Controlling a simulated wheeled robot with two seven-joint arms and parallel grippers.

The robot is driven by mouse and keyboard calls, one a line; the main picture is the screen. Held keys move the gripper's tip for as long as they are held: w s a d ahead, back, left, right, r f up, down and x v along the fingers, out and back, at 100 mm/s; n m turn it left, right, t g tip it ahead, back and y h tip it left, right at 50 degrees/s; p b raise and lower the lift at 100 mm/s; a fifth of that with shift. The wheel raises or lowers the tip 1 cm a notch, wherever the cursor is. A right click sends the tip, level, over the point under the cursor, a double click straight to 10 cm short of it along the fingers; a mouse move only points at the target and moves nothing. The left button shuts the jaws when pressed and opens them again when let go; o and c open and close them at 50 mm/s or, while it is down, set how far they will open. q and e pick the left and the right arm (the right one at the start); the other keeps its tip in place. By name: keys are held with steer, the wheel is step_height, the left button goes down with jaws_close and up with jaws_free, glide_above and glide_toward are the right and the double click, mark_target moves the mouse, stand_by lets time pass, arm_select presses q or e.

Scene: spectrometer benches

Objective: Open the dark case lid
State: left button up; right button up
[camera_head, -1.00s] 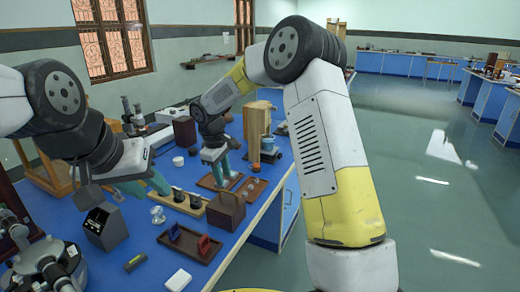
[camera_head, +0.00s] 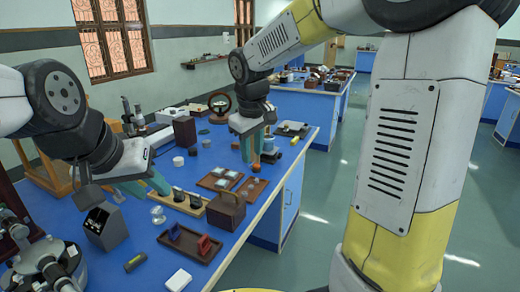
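The dark grey case (camera_head: 107,234) stands on the blue bench at the left. Its lid (camera_head: 88,196) stands tilted up at the back edge, and pale slots show inside the case. My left gripper (camera_head: 147,188) is just behind and to the right of the case, its teal fingers apart and empty. I cannot tell whether any part of it touches the lid. My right gripper (camera_head: 250,153) points down over the far right part of the bench, away from the case. Its fingers look apart, with nothing seen between them.
A brown wooden box with a handle (camera_head: 226,212), a tray with red and dark pieces (camera_head: 187,245) and a white block (camera_head: 178,280) are right of the case. A metal instrument (camera_head: 48,265) stands close at its left.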

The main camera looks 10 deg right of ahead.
steer(key=s+d+r+m, duration=0.2)
steer(key=s+d, duration=0.1)
steer(key=s, duration=0.2)
steer(key=shift+s+r+t, duration=0.3)
steer(key=shift+s+r, duration=0.05)
steer(key=shift+r, duration=0.05)
steer(key=shift+s+d+y, duration=0.1)
steer(key=shift+y, duration=0.2)
